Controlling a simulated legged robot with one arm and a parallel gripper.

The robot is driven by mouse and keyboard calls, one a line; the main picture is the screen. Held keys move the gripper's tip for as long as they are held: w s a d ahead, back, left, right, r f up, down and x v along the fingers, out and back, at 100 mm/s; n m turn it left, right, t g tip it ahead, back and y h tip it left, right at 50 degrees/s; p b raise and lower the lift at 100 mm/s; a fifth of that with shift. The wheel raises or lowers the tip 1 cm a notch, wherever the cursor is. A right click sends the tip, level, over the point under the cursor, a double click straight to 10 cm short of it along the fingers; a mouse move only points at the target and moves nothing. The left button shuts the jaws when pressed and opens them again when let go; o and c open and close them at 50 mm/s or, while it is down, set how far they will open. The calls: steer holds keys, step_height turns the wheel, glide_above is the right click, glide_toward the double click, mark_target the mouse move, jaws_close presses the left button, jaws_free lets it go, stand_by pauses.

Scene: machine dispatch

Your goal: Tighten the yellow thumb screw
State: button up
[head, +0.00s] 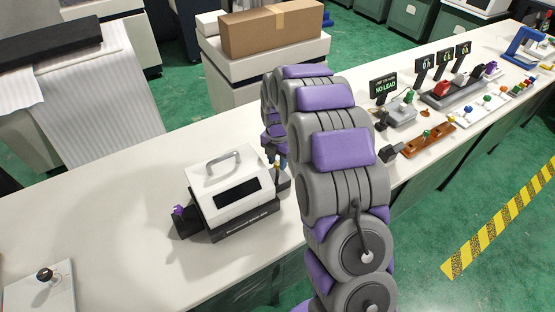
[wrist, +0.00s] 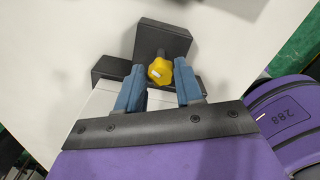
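The yellow thumb screw (wrist: 160,71) shows in the wrist view as a lobed knob with a small white mark, in front of a dark block (wrist: 163,38). My gripper (wrist: 160,88) is open, with one blue finger on each side of the screw and gaps between. In the head view the screw (head: 277,165) is a small yellow spot at the right side of a white machine (head: 231,186) with a handle and dark window. My gripper in the head view is mostly hidden behind my arm.
A purple knob (head: 179,211) sits on the machine's left side. A black knob on a pale plate (head: 45,275) lies at the far left. A "NO LEAD" sign (head: 384,87) and several small fixtures stand along the bench at right.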

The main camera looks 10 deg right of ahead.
steer(key=c, duration=0.6)
steer(key=shift+r+p, duration=0.1)
steer(key=shift+p, duration=0.2)
